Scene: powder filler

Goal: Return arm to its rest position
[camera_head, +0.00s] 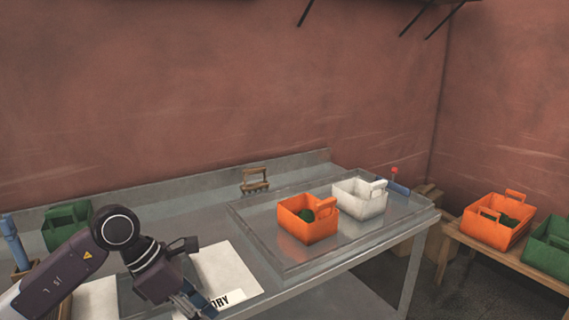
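My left arm comes in from the lower left, and its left gripper (196,302) points down over the near part of the metal table (335,262). The gripper is above or beside a white sheet (226,270) with dark lettering. Its fingers are small and partly hidden by the wrist, so I cannot tell whether they are open or shut. A small blue part shows at the fingers; I cannot tell whether it belongs to the gripper. My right gripper is not in view.
An orange bin (306,222) and a white bin (358,200) stand in the table's raised tray area. A green bin (66,226) stands behind my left arm. A wooden side table (462,240) at right holds another orange bin (492,226) and a green bin (552,244).

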